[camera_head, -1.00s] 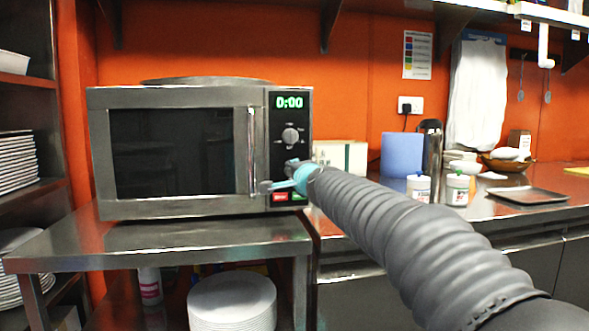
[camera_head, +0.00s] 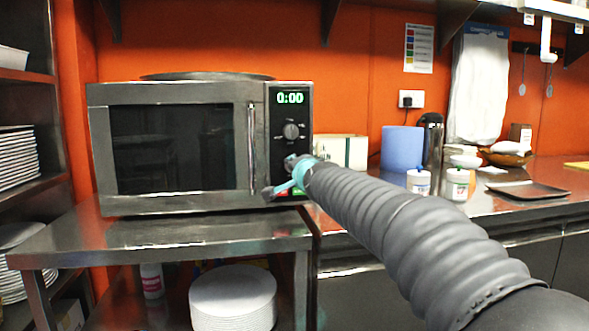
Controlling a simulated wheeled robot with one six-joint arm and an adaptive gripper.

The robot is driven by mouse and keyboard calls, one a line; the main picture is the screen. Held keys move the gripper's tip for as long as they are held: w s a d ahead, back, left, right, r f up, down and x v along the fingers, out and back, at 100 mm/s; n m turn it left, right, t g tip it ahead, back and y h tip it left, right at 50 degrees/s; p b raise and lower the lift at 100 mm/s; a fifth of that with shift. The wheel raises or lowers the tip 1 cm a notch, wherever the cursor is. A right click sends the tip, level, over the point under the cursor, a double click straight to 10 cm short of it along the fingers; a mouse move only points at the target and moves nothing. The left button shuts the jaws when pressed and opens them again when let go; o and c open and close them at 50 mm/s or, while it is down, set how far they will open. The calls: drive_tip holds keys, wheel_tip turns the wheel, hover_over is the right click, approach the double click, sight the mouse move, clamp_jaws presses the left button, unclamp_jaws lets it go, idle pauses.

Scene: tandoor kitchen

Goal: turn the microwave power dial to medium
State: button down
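The microwave (camera_head: 258,205) stands on a steel table at the left with its door shut. Its display (camera_head: 290,98) reads 0:00. The upper power dial (camera_head: 291,130) is a round grey knob below the display, in plain view; its setting marks are too small to read. My gripper (camera_head: 283,192) is in front of the lower control panel, below the upper dial and apart from it. It covers that part of the panel and some of the red and green buttons. The fingers are small and partly hidden by my wrist, so I cannot tell their opening.
The steel table (camera_head: 160,243) holds the microwave, with a stack of plates (camera_head: 232,300) beneath. A counter at the right carries a blue roll (camera_head: 402,148), a flask (camera_head: 432,142), white tubs (camera_head: 418,182) and a dark tray (camera_head: 528,190). Plate shelves stand at the far left.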

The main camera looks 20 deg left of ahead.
drive_tip(key=shift+r, duration=0.1)
drive_tip(key=c, duration=0.8)
unclamp_jaws()
drive_tip(key=shift+c, duration=0.2)
drive_tip(key=shift+m, duration=0.3)
drive_tip(key=s+d+m+y+b, duration=0.1)
drive_tip(key=s+d+m+b, duration=0.8)
drive_tip(key=s+m, duration=0.2)
drive_tip(key=s+d+f+n+g+h+p, duration=0.2)
drive_tip(key=s+d+f+n+g+p, duration=0.1)
drive_tip(key=s+d+f+n, duration=0.6)
drive_tip(key=d+f+n, duration=0.1)
drive_tip(key=d+f, duration=0.1)
drive_tip(key=d, duration=0.2)
drive_tip(key=shift+s+d+f+h, duration=0.15)
drive_tip(key=shift+f+h, duration=0.15)
drive_tip(key=shift+h, duration=0.1)
